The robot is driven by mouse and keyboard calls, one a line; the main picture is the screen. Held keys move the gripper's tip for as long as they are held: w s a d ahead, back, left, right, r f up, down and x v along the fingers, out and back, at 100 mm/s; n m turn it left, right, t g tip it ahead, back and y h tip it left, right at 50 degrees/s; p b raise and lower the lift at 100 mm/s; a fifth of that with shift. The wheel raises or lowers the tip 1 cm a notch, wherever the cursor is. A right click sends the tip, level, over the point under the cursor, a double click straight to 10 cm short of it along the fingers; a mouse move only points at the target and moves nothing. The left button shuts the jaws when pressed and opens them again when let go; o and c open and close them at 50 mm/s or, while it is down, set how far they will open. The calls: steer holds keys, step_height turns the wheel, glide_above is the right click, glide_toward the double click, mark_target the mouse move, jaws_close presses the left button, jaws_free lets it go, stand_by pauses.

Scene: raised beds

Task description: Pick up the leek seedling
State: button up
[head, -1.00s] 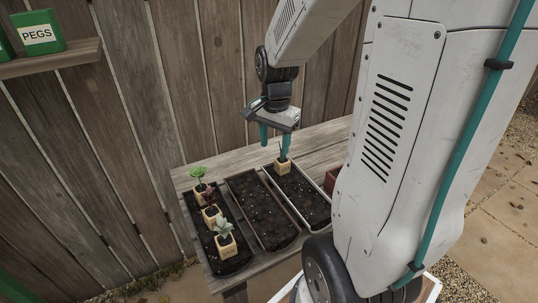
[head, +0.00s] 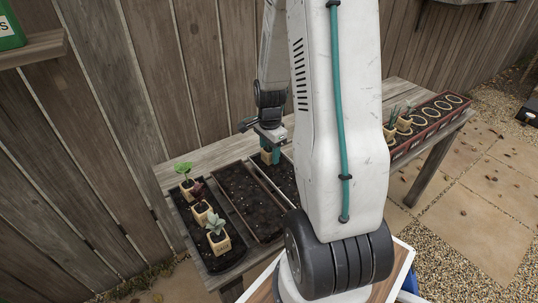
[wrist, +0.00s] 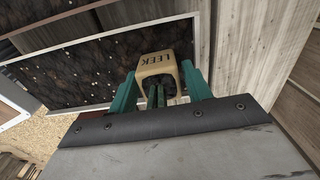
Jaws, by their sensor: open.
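The leek seedling stands in a small tan pot marked LEEK (wrist: 157,64) in the wrist view, with its green shoots (wrist: 158,96) pointing toward the camera. In the head view its pot (head: 267,157) shows in part at the far end of the right-hand black tray (head: 284,180). My gripper (wrist: 158,74) is open, with one teal finger on each side of the pot; I cannot tell whether either finger touches it. In the head view my gripper (head: 271,148) hides the seedling's shoots.
The left black tray (head: 211,267) holds several potted seedlings, one with pale leaves (head: 216,224). The middle tray (head: 246,195) holds only soil. A long dark red planter (head: 432,119) with ring-marked places and some potted seedlings is at right. The wooden fence (head: 100,130) stands close behind.

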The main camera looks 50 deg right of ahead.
steer(key=shift+f, duration=0.2)
steer(key=c, duration=0.8)
steer(key=shift+o, duration=0.2)
